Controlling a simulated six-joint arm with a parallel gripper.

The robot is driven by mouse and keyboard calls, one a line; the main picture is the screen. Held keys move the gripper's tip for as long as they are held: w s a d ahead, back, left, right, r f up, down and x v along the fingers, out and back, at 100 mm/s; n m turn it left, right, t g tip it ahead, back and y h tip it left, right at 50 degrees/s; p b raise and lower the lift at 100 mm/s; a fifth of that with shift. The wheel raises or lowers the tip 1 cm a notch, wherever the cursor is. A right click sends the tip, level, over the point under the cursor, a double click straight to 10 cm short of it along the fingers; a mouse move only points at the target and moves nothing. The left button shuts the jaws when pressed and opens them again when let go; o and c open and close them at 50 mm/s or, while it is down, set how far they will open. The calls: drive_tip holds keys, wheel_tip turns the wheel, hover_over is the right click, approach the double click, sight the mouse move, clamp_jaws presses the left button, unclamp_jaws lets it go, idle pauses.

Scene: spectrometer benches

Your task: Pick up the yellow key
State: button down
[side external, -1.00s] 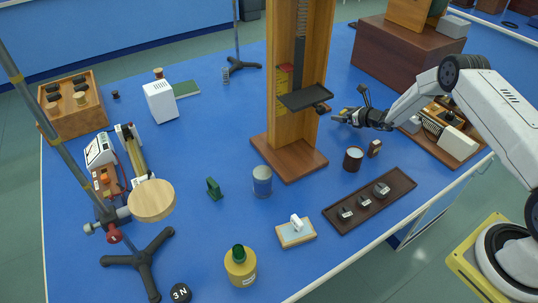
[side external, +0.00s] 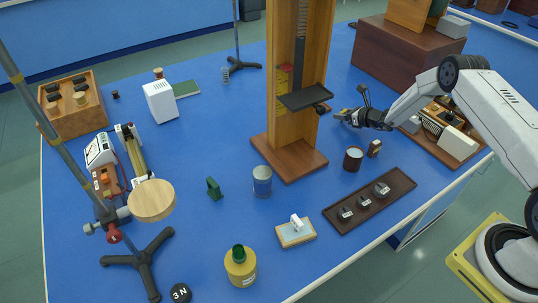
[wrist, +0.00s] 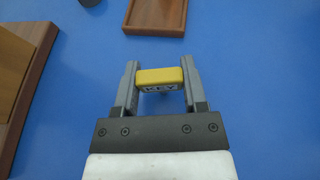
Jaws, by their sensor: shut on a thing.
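The yellow key (wrist: 160,77) shows in the wrist view as a yellow block with dark lettering on its near face. It sits between the two grey fingers of my gripper (wrist: 160,82), which are shut on it. In the side external view my gripper (side external: 345,116) is at the right of the tall wooden stand, low over the blue bench, and the key is too small there to make out clearly. Whether the key touches the bench cannot be told.
The wooden stand (side external: 285,157) with its dark shelf (side external: 305,97) rises just left of my gripper. A brown can (side external: 353,158) and a small wooden block (side external: 375,148) stand nearer the front. A dark tray (side external: 335,217) holds metal weights. A large brown box (side external: 405,52) stands behind.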

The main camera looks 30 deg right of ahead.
drive_tip(key=shift+r, duration=0.15)
drive_tip(key=shift+r, duration=0.75)
drive_tip(key=s+a+r, duration=0.3)
drive_tip(key=s+r, duration=0.8)
drive_tip(key=s, duration=0.2)
drive_tip(key=shift+s+a, duration=0.25)
drive_tip(key=shift+a, duration=0.15)
drive_tip(key=shift+r, duration=0.1)
